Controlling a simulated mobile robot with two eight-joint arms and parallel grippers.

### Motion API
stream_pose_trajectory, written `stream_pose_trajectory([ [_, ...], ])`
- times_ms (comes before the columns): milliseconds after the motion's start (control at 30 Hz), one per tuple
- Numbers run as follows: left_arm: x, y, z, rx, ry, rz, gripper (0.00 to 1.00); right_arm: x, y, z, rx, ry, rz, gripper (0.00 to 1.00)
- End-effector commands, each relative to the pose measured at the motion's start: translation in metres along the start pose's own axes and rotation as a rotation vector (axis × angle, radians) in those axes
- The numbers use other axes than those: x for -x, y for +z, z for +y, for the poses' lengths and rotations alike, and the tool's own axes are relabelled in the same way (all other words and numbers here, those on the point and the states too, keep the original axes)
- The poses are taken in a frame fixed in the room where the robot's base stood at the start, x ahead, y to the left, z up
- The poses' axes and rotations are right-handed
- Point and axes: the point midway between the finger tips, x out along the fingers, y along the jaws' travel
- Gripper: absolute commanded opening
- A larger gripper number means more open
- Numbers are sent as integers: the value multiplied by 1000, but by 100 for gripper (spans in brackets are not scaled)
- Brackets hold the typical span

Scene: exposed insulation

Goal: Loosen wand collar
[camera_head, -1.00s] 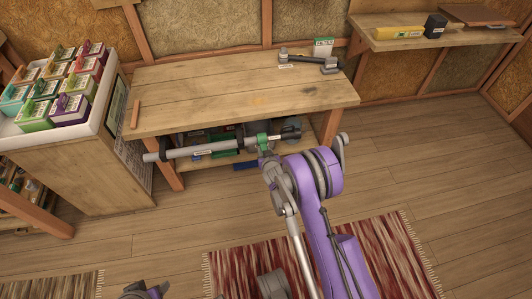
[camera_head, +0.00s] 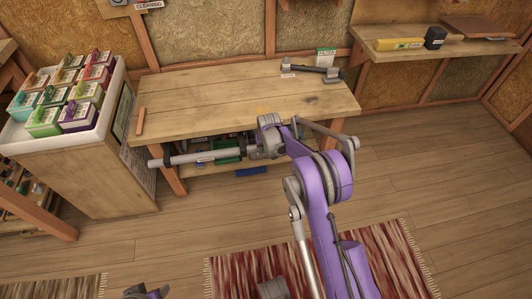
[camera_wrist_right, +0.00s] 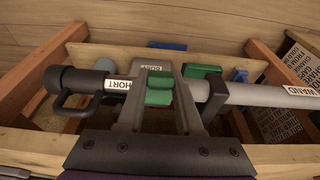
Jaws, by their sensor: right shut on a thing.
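The wand is a long grey tube (camera_wrist_right: 262,95) with a "WAND" label, lying across just in front of the workbench's front edge. It shows in the head view (camera_head: 190,159). A dark hose end (camera_wrist_right: 85,80) and a "SHORT" label are at its left in the wrist view. The green collar (camera_wrist_right: 160,97) sits between the fingers of my right gripper (camera_wrist_right: 165,85), which is shut on it. In the head view my right gripper (camera_head: 262,150) hides the collar.
The workbench (camera_head: 210,95) is mostly clear, with a grey-and-black tool (camera_head: 312,70) at its back right. A bin of coloured boxes (camera_head: 100,125) stands left. A shelf (camera_head: 440,48) is on the right wall. Striped rugs (camera_head: 240,275) lie on the floor.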

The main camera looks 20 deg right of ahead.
Motion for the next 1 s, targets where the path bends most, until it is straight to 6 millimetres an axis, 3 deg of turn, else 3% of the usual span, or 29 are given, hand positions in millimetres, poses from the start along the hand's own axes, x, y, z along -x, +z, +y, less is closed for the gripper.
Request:
stream_pose_trajectory([
  [767, -5, 1, 0, 0, 0, -2, 50, 4, -4, 0, 1, 0, -102, 0],
  [800, -5, 1, 0, 0, 0, -2, 50, 4, -4, 0, 1, 0, -102, 40],
  [933, -5, 1, 0, 0, 0, -2, 50, 4, -4, 0, 0, 0, -101, 64],
  [1000, -5, 1, 0, 0, 0, -2, 50, 4, -4, 0, 0, 0, -101, 65],
])
